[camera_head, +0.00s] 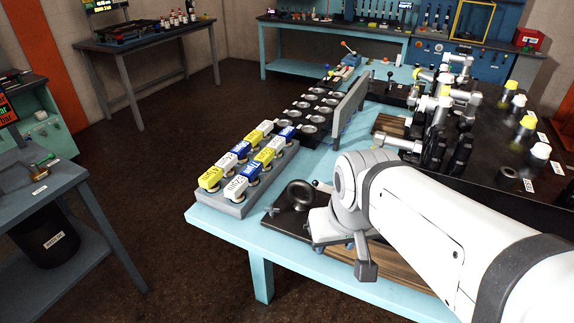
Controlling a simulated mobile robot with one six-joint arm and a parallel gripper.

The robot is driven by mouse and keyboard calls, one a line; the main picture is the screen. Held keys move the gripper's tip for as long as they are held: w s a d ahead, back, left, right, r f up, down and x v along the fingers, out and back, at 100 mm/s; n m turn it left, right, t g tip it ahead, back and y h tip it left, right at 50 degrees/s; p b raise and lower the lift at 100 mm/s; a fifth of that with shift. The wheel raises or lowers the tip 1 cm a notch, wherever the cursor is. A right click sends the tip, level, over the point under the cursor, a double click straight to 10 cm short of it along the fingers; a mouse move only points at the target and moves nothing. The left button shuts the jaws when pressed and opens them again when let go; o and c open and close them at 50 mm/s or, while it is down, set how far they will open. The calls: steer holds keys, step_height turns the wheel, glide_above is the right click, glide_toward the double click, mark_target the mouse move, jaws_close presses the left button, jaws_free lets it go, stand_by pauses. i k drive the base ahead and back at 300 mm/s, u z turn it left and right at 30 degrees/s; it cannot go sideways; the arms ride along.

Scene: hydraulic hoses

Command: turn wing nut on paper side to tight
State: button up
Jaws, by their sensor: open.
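A dark plate with a round black handwheel (302,193) lies near the front edge of the light blue bench. A small grey winged piece (271,210), which looks like a wing nut, is at the plate's left end. Another small grey piece (316,184) shows just right of the handwheel. I cannot tell which side is the paper side, or how tight either piece is. My gripper (334,240) is low over the bench, right of the handwheel and apart from the left winged piece.
A grey rack (244,206) with several white, yellow and blue labelled blocks stands left of the plate. Behind are round dark dishes (310,105) and an upright grey panel (350,106). A bin (45,238) stands under the left table.

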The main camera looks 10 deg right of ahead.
mark_target(267, 209)
steer(key=z, duration=0.05)
steer(key=k, duration=0.5)
steer(key=u, duration=0.65)
steer(key=i, duration=0.95)
steer(key=z, duration=0.05)
